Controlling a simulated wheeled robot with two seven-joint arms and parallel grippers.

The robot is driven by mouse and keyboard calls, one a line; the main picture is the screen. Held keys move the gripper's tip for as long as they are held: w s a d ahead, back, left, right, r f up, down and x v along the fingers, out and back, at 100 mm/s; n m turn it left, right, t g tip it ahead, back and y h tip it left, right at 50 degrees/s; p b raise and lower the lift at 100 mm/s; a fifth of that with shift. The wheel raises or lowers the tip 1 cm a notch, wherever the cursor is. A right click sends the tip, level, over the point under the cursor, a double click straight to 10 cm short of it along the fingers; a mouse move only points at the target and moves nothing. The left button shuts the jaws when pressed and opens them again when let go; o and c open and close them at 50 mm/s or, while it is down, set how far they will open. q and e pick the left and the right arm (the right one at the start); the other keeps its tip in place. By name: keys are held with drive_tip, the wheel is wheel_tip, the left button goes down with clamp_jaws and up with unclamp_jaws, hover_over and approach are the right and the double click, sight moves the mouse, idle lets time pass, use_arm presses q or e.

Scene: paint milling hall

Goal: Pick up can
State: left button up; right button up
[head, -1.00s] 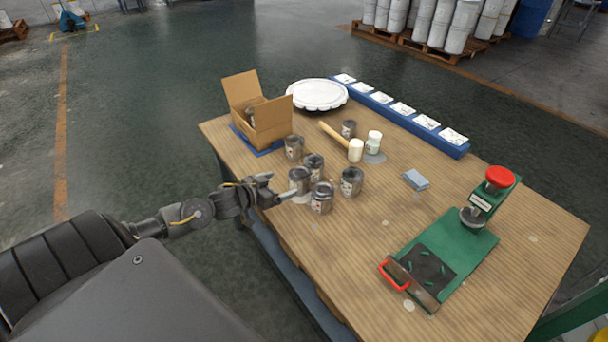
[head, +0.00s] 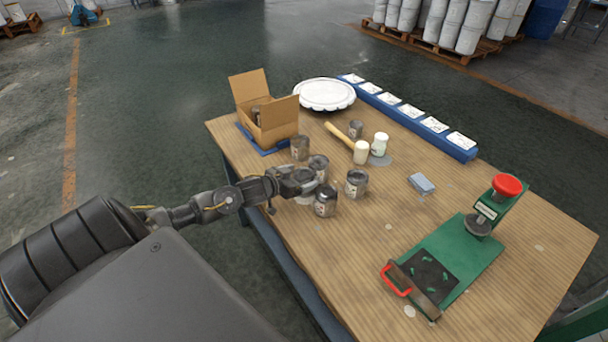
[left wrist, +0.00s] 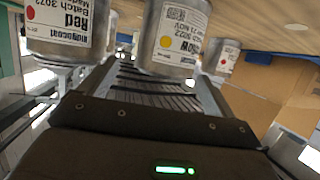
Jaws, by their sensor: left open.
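Several grey metal cans with paper labels stand in a cluster at the table's near left edge: a front can (head: 325,203), a right can (head: 356,184), a middle can (head: 319,167) and a back can (head: 300,147). My left gripper (head: 312,184) is open among them, over the spot where another can stood; the arm mostly hides that spot. In the left wrist view, a can with a yellow dot (left wrist: 172,35) is close ahead, a can labelled Red (left wrist: 68,25) is at left, and another can (left wrist: 219,57) is farther right. My right gripper is out of view.
An open cardboard box (head: 275,122) stands behind the cans. A blue-grey block (head: 422,183) and a green press (head: 450,255) are rightward, with bare tabletop between.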

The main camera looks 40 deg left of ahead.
use_arm(q)
drive_tip(key=x, duration=0.2)
drive_tip(key=p+x, duration=0.1)
drive_tip(key=x, duration=0.2)
drive_tip(key=shift+a, duration=0.15)
drive_tip(key=shift+c, duration=0.4)
drive_tip(key=c, duration=1.2)
